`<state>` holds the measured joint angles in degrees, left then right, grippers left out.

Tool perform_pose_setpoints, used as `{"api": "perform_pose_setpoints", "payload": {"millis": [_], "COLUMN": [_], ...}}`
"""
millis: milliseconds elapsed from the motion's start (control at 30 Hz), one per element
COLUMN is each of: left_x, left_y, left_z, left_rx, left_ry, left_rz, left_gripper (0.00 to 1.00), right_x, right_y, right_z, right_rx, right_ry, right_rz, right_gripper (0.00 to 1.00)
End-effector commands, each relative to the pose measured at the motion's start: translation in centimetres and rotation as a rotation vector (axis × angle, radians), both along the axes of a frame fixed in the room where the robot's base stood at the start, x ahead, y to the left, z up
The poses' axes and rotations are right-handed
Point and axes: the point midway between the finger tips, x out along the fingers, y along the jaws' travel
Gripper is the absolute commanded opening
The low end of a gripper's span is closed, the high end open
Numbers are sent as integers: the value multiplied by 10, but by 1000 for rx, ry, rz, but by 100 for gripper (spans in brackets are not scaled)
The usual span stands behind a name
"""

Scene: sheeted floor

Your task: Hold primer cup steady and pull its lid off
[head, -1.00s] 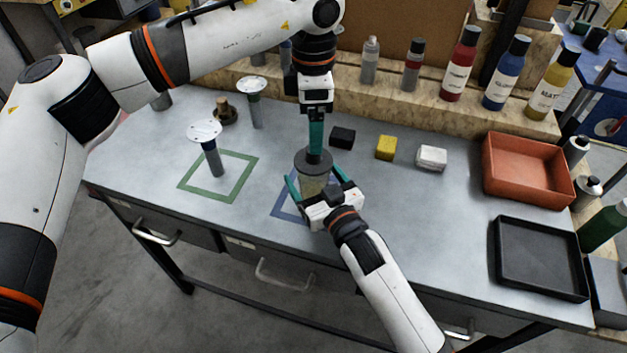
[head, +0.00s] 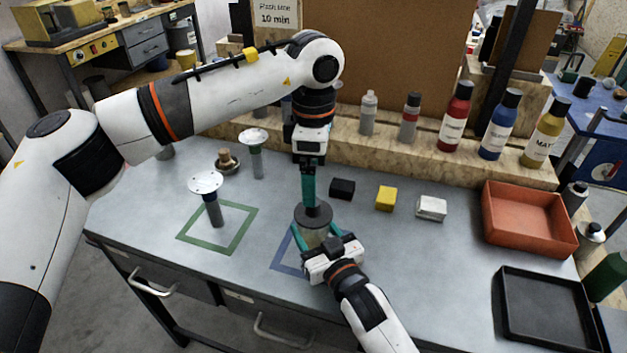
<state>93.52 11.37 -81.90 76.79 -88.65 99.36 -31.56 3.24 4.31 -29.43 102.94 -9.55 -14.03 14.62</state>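The primer cup (head: 314,238), a pale translucent cup, stands upright on the grey bench, at the blue square outline (head: 284,262). Its dark grey round lid (head: 322,216) sits on top. My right gripper (head: 313,236) comes from the front, with its teal fingers against both sides of the cup below the lid. My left gripper (head: 309,203) points straight down from above, its fingertips at the small knob in the lid's middle. Its fingers line up one behind the other, so their gap is hidden.
A green square outline (head: 248,212) holds a disc-topped stand (head: 213,209); another stand (head: 257,162) is behind. Black (head: 342,188), yellow (head: 386,198) and white (head: 431,208) blocks lie right of the cup. An orange tray (head: 527,242) and black tray (head: 545,344) are at right. Bottles line the back ledge.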

Motion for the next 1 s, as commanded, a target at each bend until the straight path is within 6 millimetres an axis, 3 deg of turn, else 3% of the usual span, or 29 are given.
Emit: {"api": "perform_pose_setpoints", "payload": {"millis": [300, 600, 767, 1000], "left_x": [0, 0, 0, -1], "left_y": [0, 0, 0, 1], "left_z": [27, 38, 27, -16], "left_rx": [0, 0, -1, -2], "left_ry": [-2, 0, 2, 6], "left_rz": [-629, -953, -977, -975], "left_gripper": [96, 96, 96, 96], "right_x": [0, 0, 0, 0], "right_y": [0, 0, 0, 0], "right_z": [-1, -1, -1, -1], "right_rx": [-1, -1, -1, -1], "right_ry": [2, 2, 2, 2], "right_rz": [0, 0, 0, 0], "right_gripper": [17, 17, 17, 17]}}
